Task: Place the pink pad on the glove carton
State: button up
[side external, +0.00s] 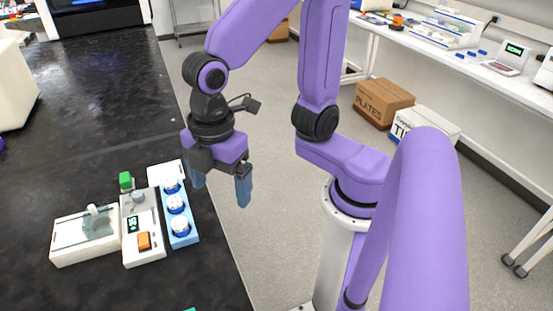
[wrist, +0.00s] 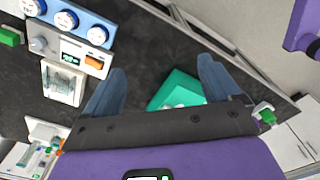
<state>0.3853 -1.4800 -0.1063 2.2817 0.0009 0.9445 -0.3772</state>
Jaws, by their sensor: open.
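No pink pad can be made out in either view. A teal box with a white opening on top, which looks like the glove carton (wrist: 166,92), lies between and behind my fingers in the wrist view, partly hidden by the gripper body. In the side external view only a teal sliver shows at the bottom edge. My gripper (side external: 220,186) is open and empty, held above the right edge of the black bench. Its two blue fingers also show spread apart in the wrist view (wrist: 162,65).
On the black bench (side external: 110,105) stand a blue rack with round white-topped items (side external: 190,239), a device with an orange button (side external: 143,241), a white box with a clear top (side external: 75,248) and a green item (side external: 126,181).

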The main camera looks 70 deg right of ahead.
jog(key=s+d+f+m, duration=0.1)
jog(key=s+d+m, duration=0.3)
jog(key=s+d, duration=0.3)
jog(key=d, duration=0.3)
jog(key=shift+d, duration=0.3)
jog(key=shift+w, duration=0.1)
dwell(0.5)
